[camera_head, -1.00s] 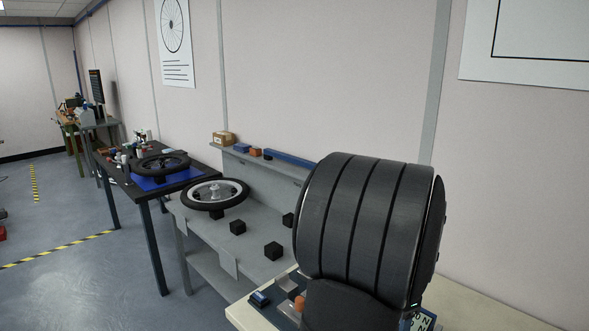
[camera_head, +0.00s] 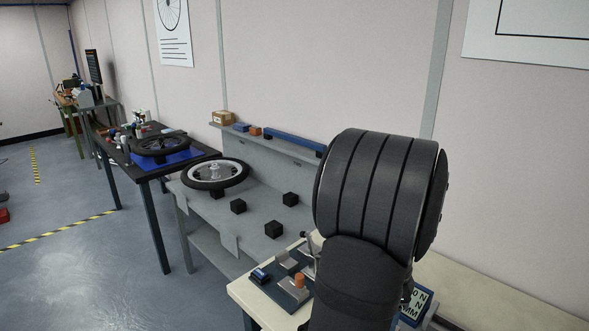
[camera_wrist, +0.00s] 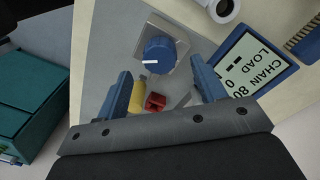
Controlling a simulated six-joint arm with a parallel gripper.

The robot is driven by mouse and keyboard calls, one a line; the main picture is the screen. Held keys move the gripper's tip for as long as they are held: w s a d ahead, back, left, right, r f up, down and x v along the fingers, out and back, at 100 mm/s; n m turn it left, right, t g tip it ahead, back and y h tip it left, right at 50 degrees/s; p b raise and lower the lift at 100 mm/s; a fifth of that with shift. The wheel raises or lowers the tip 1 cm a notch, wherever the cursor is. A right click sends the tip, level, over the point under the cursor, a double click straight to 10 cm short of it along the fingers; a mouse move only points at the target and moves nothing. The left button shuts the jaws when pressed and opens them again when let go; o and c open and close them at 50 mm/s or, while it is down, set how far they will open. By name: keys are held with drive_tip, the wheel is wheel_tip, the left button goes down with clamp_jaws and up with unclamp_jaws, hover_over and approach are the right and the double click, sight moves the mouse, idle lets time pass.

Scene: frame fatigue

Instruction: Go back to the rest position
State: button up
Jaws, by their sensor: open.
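My gripper (camera_wrist: 163,88) shows in the wrist view with its two blue fingers spread apart and nothing held between them. It is over a light bench top (camera_wrist: 88,55) with a grey plate. A blue knob (camera_wrist: 158,56) with a white mark lies ahead, between the finger directions. A yellow cylinder (camera_wrist: 137,97) and a small red part (camera_wrist: 155,102) show between the fingers, near the palm; I cannot tell their distance from it. In the head view my arm's dark links hide the gripper.
A display (camera_wrist: 250,62) reading CHAIN LOAD sits right of the fingers, and a teal box (camera_wrist: 38,98) left. In the head view, a grey bench (camera_head: 232,215) holds a wheel (camera_head: 215,174) and several black blocks. The blue-grey floor (camera_head: 70,215) at left is mostly clear.

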wheel_tip(320, 180, up, 14)
wheel_tip(320, 180, down, 6)
drive_tip(key=shift+w, duration=0.2)
idle(0.4)
wheel_tip(320, 180, up, 5)
drive_tip(key=f, duration=1.5)
drive_tip(key=shift+s+f, duration=0.1)
drive_tip(key=shift+s, duration=0.15)
